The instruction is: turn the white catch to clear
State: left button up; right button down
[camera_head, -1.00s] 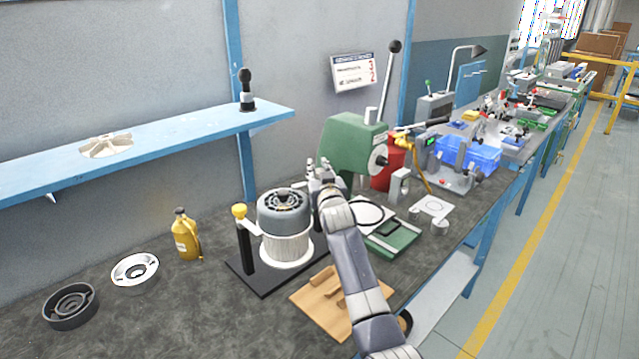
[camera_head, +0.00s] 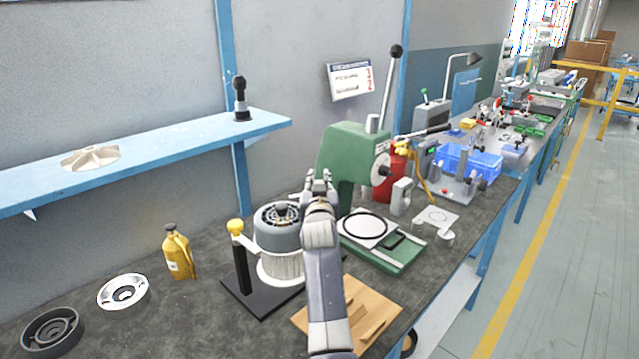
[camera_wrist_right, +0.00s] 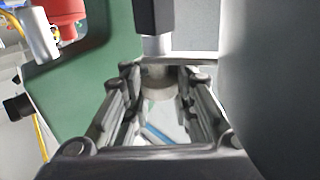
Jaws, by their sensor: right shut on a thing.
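The grey motor unit (camera_head: 280,240) with a white ribbed lower part stands on a black base plate (camera_head: 247,297). On its left a black post (camera_head: 242,268) carries a catch with a yellow knob (camera_head: 236,226). My right gripper (camera_head: 320,180) is at the unit's right side, fingers near the height of its top. In the right wrist view its fingers are shut on the white catch (camera_wrist_right: 158,82), a pale round knob beside a black post (camera_wrist_right: 155,18). In the head view my gripper hides this catch. My left gripper is out of view.
A green press (camera_head: 345,150) stands close behind my right gripper. A yellow bottle (camera_head: 178,255), a white ring (camera_head: 123,291) and a dark ring housing (camera_head: 52,328) are at left. A blue shelf (camera_head: 170,143) runs above.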

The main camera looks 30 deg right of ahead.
aim_at(319, 181)
jog(key=c, duration=1.8)
grip_release()
jog(key=shift+a+f, duration=0.15)
jog(key=shift+f, duration=0.5)
jog(key=o, duration=0.4)
jog(key=shift+s+r, duration=0.15)
jog(key=shift+o, duration=0.6)
jog(key=shift+s+a+r, duration=0.1)
jog(key=shift+s+r, duration=0.05)
jog(key=shift+r, duration=0.5)
notch_tip(319, 181, up, 9)
jog(key=shift+r, duration=0.2)
jog(key=shift+c, duration=0.6)
